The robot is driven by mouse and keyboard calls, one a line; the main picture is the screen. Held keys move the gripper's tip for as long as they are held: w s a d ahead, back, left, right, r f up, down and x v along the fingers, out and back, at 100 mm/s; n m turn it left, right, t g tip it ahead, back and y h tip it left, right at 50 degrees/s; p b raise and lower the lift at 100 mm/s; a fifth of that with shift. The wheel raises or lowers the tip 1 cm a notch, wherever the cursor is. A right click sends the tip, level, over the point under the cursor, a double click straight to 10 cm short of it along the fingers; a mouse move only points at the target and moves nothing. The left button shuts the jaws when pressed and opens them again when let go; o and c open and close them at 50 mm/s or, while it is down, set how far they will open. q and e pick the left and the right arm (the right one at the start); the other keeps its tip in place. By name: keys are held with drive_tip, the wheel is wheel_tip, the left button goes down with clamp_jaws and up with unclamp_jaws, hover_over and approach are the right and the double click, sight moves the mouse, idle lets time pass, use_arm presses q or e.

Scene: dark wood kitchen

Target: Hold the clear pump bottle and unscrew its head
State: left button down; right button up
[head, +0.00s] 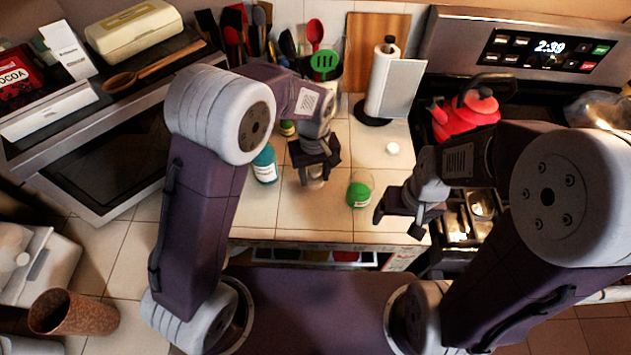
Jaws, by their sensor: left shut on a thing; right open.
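My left gripper (316,158) points down over the counter and is shut on what looks like the clear pump bottle (316,183). Only a small pale lower part of it shows below the jaws; its head is hidden by the gripper and wrist. I cannot tell whether the bottle touches the counter. My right gripper (398,222) is open and empty near the counter's front right edge, to the right of the held bottle and apart from it.
A teal bottle (265,166) stands left of my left gripper. A small white round thing (392,148), a paper towel holder (390,88) and a red kettle (468,112) are further back. Bare counter (345,222) shows in front.

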sight(314, 179)
use_arm(q)
drive_tip(key=f, duration=0.2)
drive_tip(key=shift+s+f, duration=0.2)
drive_tip(key=shift+f, duration=0.2)
drive_tip(key=shift+w+f, duration=0.2)
drive_tip(key=shift+f, duration=0.25)
drive_tip(key=shift+s+f, duration=0.1)
drive_tip(key=c, duration=0.7)
unclamp_jaws()
drive_tip(key=shift+c, duration=0.2)
wheel_tip(314, 179, up, 12)
drive_tip(key=shift+r+p, duration=0.2)
drive_tip(key=shift+p, duration=0.15)
